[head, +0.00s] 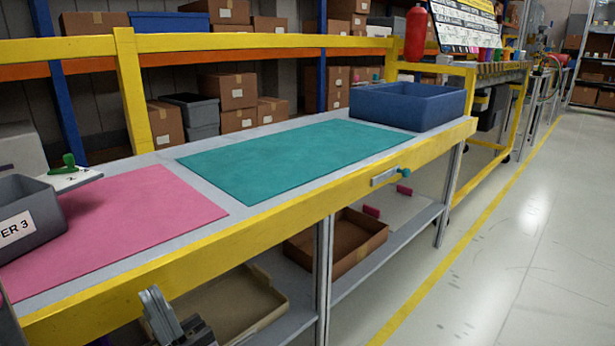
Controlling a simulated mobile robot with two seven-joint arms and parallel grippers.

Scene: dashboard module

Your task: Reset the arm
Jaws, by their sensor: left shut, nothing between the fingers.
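My left gripper (150,297) shows at the bottom edge of the head view, left of centre. It is shut and empty, pointing up in front of the workbench's yellow front rail (250,226). It looks apart from the bench, and the rest of its arm is cut off by the frame. My right gripper is not in view.
The workbench has a pink mat (140,215) and a teal mat (290,155), both bare in the middle. A grey bin (75,211) stands at left, a blue bin (408,108) at the far right end. Brown trays (340,245) sit below. The floor (520,250) at right is clear.

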